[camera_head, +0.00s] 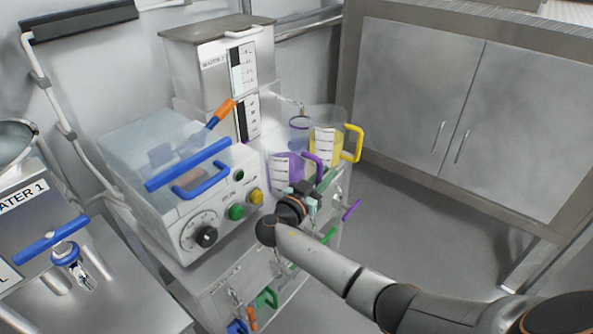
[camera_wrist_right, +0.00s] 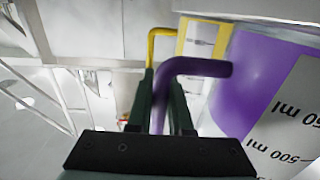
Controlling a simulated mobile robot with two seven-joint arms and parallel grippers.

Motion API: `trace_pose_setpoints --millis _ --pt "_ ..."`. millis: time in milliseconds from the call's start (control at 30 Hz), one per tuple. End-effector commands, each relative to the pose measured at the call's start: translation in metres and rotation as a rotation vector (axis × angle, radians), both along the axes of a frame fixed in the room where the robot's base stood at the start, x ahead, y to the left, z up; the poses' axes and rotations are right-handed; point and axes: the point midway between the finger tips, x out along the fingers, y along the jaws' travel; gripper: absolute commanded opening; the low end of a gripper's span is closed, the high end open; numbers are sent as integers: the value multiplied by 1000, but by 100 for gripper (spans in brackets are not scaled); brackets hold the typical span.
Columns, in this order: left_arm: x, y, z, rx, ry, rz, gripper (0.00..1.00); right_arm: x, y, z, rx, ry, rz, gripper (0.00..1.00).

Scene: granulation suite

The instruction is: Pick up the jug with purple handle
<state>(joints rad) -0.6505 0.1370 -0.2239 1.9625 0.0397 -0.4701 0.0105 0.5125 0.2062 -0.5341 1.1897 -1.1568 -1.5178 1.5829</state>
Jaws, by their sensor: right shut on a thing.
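The jug with purple handle (camera_head: 283,169) stands on the cart top in the head view, in front of a jug with a yellow handle (camera_head: 326,141). In the right wrist view its purple body (camera_wrist_right: 255,80) with white volume labels fills the right side. Its purple handle (camera_wrist_right: 185,68) passes between the fingers of my right gripper (camera_wrist_right: 160,108), which is shut on it. In the head view my right gripper (camera_head: 318,187) is at the handle and partly hides the jug's lower part. Whether the jug's base touches the cart cannot be told. My left gripper is not in view.
A clear-lidded machine with blue handles (camera_head: 190,180) and coloured knobs stands close left of the jug. A steel water tank (camera_head: 222,70) rises behind. The yellow handle (camera_wrist_right: 160,38) shows just beyond the purple one. Open floor (camera_head: 400,215) lies to the right.

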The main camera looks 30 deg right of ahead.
Motion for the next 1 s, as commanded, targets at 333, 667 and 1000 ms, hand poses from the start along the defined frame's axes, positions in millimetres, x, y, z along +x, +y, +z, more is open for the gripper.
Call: trace_pose_setpoints --millis 333,667,1000 --pt "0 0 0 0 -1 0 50 1 0 14 1 -9 1 0" --pt "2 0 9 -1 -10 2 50 -25 2 65 1 -11 2 0" --pt "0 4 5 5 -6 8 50 -83 6 106 0 -7 1 0"
